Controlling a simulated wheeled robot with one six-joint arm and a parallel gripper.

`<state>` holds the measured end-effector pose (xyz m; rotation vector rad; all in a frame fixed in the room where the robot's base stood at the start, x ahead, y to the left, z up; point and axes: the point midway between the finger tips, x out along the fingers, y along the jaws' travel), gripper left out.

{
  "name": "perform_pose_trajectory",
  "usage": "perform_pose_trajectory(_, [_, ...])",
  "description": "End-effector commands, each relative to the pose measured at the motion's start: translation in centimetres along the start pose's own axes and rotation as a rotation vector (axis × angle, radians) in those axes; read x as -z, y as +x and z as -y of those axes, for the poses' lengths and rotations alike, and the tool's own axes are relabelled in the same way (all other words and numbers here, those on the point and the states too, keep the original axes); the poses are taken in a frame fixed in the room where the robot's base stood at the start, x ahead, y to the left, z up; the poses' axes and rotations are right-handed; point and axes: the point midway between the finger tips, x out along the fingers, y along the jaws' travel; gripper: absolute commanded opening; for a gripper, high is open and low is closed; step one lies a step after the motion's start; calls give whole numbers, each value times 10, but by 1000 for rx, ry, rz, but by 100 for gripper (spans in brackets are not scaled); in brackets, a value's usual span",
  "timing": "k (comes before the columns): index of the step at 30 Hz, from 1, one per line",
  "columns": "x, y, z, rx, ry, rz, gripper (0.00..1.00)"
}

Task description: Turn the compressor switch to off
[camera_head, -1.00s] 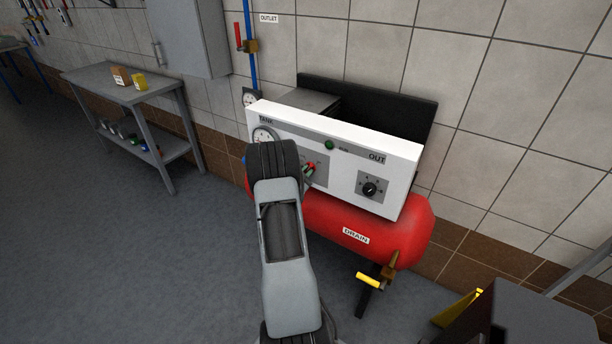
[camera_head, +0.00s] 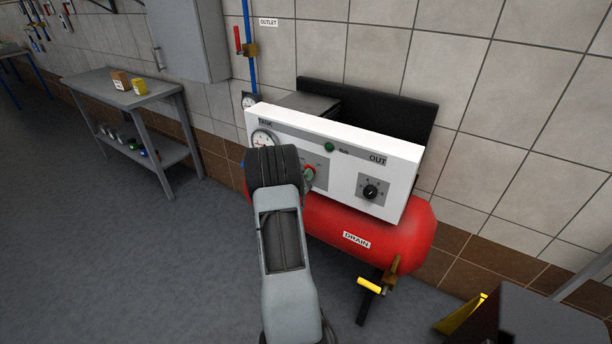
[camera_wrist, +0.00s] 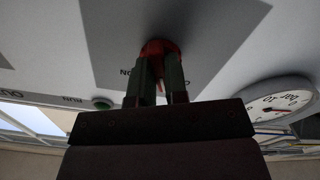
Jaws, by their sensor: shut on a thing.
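The compressor switch is a red knob (camera_head: 311,168) on a grey plate of the white panel (camera_head: 335,128). In the wrist view, which shows the panel upside down, the knob (camera_wrist: 160,47) sits at the tips of my gripper's two dark green fingers (camera_wrist: 160,72). My gripper (camera_head: 309,175) is shut on the knob. Label letters reading ON show upside down left of the fingers; the other label is mostly hidden. My arm covers part of the switch plate in the head view, and I cannot clearly tell which way the knob points.
A green RUN lamp (camera_head: 329,147), a black OUT knob (camera_head: 370,191) and the tank gauge (camera_head: 262,139) are on the same panel. The red tank (camera_head: 400,240) with a yellow-handled drain valve (camera_head: 370,285) is below. A grey table (camera_head: 115,90) stands left; open floor lies between.

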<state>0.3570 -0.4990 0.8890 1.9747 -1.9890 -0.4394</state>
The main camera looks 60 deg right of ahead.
Motion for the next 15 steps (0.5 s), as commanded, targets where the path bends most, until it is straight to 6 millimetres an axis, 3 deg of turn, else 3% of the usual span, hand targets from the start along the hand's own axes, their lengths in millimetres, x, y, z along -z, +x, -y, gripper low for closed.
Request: perform_pose_trajectory(15, [-1, -1, 0, 3, -311, 3, 0])
